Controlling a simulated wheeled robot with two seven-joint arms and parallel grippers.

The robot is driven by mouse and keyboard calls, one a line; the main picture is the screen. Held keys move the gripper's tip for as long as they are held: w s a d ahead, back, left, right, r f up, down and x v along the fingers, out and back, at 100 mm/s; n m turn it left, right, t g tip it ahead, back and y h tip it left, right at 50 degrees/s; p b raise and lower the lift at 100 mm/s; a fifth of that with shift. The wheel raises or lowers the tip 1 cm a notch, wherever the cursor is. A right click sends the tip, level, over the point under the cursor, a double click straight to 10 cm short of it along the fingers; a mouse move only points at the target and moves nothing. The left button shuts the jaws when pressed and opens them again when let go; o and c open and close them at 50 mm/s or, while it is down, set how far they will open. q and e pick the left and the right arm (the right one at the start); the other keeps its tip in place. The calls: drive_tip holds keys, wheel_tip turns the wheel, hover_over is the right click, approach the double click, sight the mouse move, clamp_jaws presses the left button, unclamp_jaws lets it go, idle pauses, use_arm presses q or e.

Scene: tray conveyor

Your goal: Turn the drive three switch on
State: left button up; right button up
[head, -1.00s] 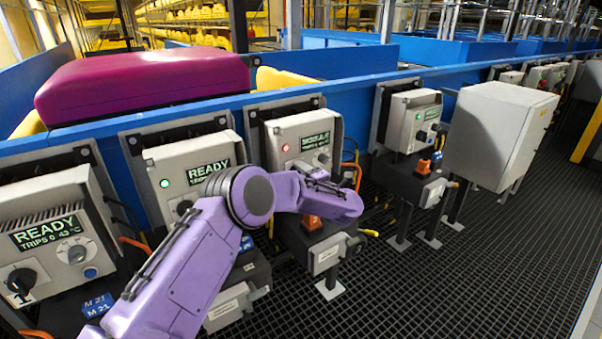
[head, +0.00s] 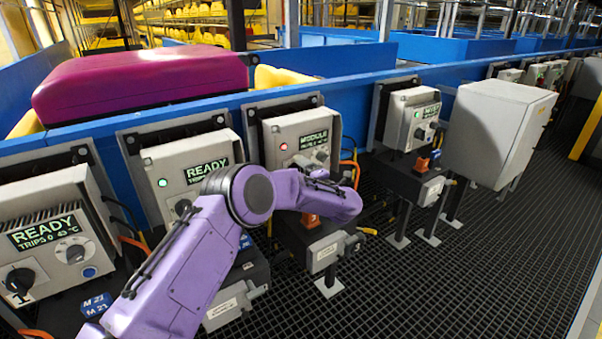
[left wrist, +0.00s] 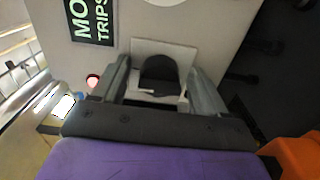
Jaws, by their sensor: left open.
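The third drive box (head: 270,150) has a display starting with "MODULE" and a lit red lamp (head: 284,146). In the left wrist view its dark rotary switch (left wrist: 158,72) sits on a pale square plate. My left gripper (left wrist: 160,68) is open, with one finger on each side of the switch; I cannot tell whether they touch it. The box's display (left wrist: 92,18) and red lamp (left wrist: 92,81) show left of the fingers. In the head view, my purple left arm hides the switch and most of the gripper. My right gripper is out of view.
Drive boxes reading "READY" stand to the left (head: 180,160) and at far left (head: 35,255). Another box (head: 410,115) with a green lamp and a large grey cabinet (head: 500,135) stand to the right. An orange part (left wrist: 295,155) is close to the gripper.

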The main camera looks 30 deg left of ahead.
use_arm(q)
drive_tip(key=v, duration=1)
drive_tip(key=shift+d+b, duration=0.35)
drive_tip(key=shift+b, duration=0.05)
drive_tip(key=shift+s+a, duration=0.1)
